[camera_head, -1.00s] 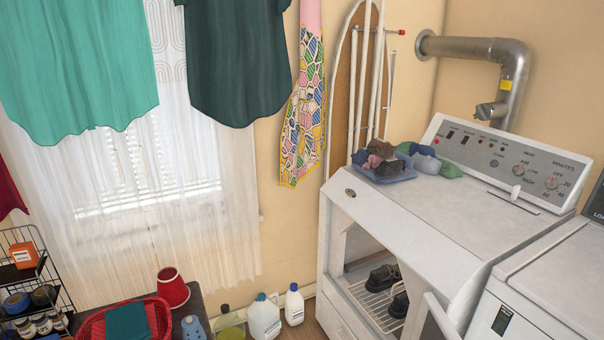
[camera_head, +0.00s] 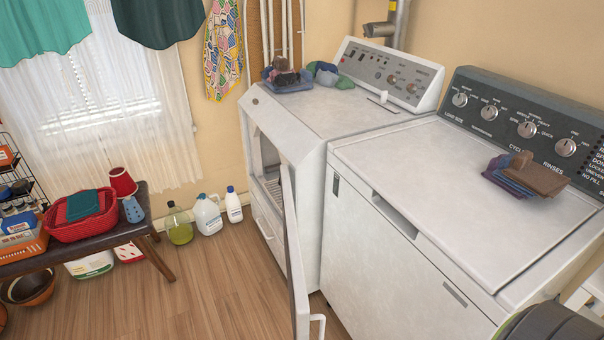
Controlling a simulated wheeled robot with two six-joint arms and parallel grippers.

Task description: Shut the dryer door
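The white dryer (camera_head: 310,110) stands against the back wall, left of the washer. Its door (camera_head: 293,255) is swung wide open and seen nearly edge-on, sticking out toward me in front of the washer's left side. A white handle (camera_head: 319,326) shows low on the door's right side. The dryer opening (camera_head: 265,160) is uncovered, with part of a wire rack inside; the door hides the rest of the interior. Neither of my grippers is in view.
The white washer (camera_head: 400,240) stands right of the dryer, with folded cloths and a brush (camera_head: 527,175) on top. A dark bench (camera_head: 145,215) with a red basket (camera_head: 82,218) is at left. Bottles (camera_head: 207,214) stand by the wall. The wooden floor (camera_head: 200,290) before the dryer is clear.

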